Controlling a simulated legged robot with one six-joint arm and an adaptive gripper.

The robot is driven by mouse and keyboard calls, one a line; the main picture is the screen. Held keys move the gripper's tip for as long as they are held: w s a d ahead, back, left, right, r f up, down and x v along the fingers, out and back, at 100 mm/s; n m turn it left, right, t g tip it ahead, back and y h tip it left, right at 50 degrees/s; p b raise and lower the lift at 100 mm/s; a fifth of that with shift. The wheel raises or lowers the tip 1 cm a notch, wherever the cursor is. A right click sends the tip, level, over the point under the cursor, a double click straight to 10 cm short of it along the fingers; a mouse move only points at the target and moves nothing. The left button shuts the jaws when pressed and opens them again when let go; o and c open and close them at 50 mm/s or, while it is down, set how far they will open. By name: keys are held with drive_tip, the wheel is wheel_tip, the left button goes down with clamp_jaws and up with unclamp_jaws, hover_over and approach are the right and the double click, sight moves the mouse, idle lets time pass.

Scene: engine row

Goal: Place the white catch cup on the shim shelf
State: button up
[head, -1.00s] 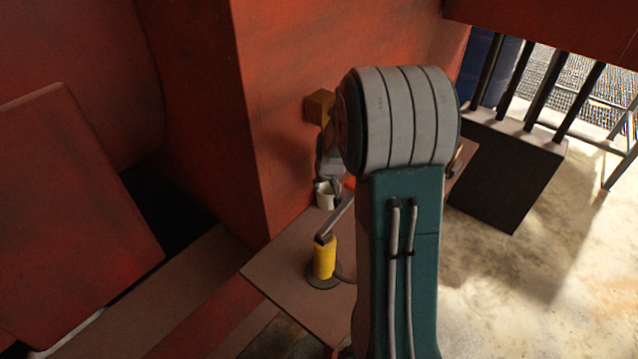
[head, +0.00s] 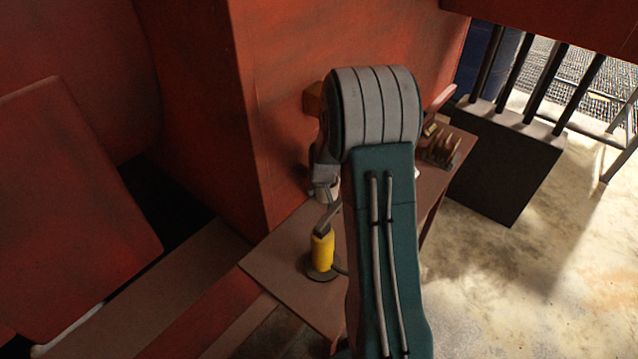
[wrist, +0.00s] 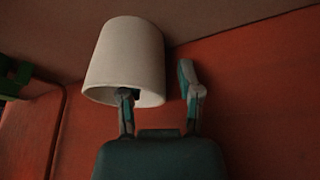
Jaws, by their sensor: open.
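The white catch cup (wrist: 128,52) fills the upper left middle of the wrist view, its mouth toward my gripper (wrist: 157,85). The gripper is open. One finger is at the cup's mouth and appears to reach inside the rim; the other is outside the wall, with a visible gap. I cannot pick out the shim shelf for certain; an ochre block (head: 313,99) on the red wall is partly behind my arm.
A yellow cylinder with a dark base (head: 322,252) stands on the bench (head: 285,262), close in front of the cup. Several small tools in a rack (head: 440,148) are at the bench's far right end. Red machinery walls border the left. A dark block (head: 508,160) stands beyond the bench.

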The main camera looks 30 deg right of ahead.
drive_tip(key=shift+w+f, duration=0.2)
drive_tip(key=shift+f, duration=0.25)
drive_tip(key=shift+c, duration=0.3)
clamp_jaws()
drive_tip(key=shift+s, duration=0.2)
